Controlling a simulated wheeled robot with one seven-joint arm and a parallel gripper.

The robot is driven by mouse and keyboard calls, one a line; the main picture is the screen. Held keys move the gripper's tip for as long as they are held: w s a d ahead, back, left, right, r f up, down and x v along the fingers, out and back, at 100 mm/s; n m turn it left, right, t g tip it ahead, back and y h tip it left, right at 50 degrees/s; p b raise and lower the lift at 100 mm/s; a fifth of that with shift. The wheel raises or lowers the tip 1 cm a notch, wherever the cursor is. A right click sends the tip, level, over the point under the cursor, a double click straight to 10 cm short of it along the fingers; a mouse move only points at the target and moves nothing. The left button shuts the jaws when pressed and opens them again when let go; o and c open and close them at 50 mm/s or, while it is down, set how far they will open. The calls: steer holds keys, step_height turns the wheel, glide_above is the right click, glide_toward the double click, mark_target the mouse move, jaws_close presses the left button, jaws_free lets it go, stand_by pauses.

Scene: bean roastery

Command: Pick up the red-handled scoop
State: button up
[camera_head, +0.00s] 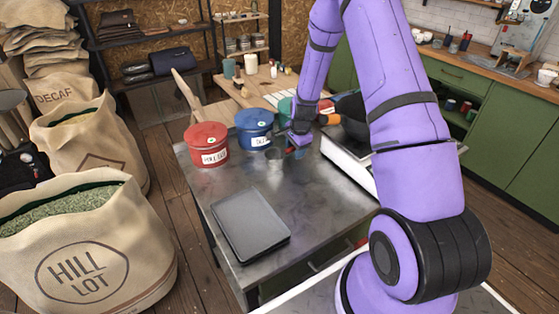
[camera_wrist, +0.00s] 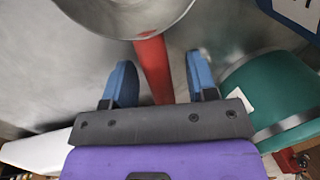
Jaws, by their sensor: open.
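The scoop has a metal bowl (camera_head: 274,159) and a red handle (camera_wrist: 153,66). In the head view it is on the metal table, in front of the blue canister, with its handle mostly hidden by my gripper (camera_head: 297,144). In the wrist view the bowl (camera_wrist: 122,14) is at the top, cut by the frame edge. My gripper (camera_wrist: 161,78) is open, its blue fingers apart on either side of the handle. The handle runs down between them, with visible gaps on both sides.
A green canister (camera_wrist: 272,96) stands close to the right finger in the wrist view. The blue canister (camera_head: 254,130) and red canister (camera_head: 207,145) stand behind and left. A dark flat tray (camera_head: 250,224) lies at the table's front. The table (camera_head: 330,195) is bare right of it.

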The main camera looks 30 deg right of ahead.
steer(key=shift+f, duration=0.1)
jaws_close()
step_height(320, 180, up, 10)
steer(key=shift+r, duration=0.1)
stand_by(0.6)
